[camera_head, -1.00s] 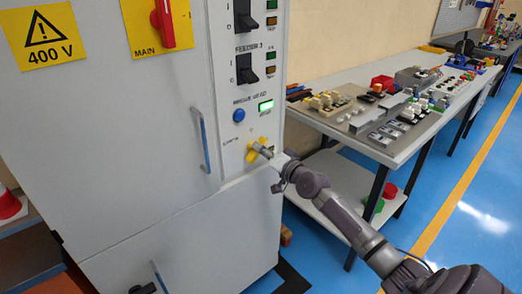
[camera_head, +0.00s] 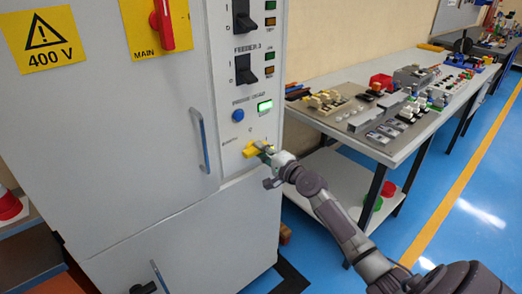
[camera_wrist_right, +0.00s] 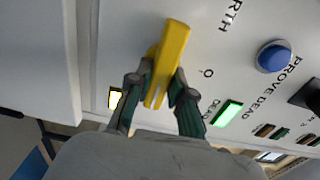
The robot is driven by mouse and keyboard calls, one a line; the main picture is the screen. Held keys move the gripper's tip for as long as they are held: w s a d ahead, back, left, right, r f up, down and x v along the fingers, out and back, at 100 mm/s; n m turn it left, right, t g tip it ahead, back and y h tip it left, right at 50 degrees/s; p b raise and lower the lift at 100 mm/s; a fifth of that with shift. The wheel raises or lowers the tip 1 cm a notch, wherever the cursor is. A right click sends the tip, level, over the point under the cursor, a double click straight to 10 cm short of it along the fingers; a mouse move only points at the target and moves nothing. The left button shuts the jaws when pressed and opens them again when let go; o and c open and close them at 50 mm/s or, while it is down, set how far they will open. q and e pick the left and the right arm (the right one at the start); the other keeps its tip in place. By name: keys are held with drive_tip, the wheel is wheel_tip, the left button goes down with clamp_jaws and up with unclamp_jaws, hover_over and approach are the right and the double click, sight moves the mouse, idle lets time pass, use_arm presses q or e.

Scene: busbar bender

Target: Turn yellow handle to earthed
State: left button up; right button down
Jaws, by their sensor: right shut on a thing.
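The yellow handle (camera_head: 250,151) is on the grey cabinet's narrow panel, below the blue button. In the head view it lies nearly level, its free end to the left, below a small label. My right gripper (camera_head: 264,150) is shut on it from the right. In the right wrist view the yellow handle (camera_wrist_right: 173,50) sticks out between the dark fingers of my right gripper (camera_wrist_right: 160,92). Its tip is near lettering that reads "RTH"; the rest of that word is hidden. My left gripper is not in view.
The blue button (camera_head: 238,115) and a lit green indicator (camera_head: 265,106) sit above the yellow handle. A vertical door handle (camera_head: 199,138) is close on the left. The red main switch (camera_head: 162,20) is higher up. A workbench (camera_head: 400,151) with parts stands right of the cabinet.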

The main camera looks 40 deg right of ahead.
idle(0.4)
drive_tip(key=c, duration=1)
unclamp_jaws()
drive_tip(key=shift+d, duration=0.1)
drive_tip(key=shift+c, duration=0.2)
drive_tip(key=s, duration=1.2)
drive_tip(key=shift+d, duration=0.4)
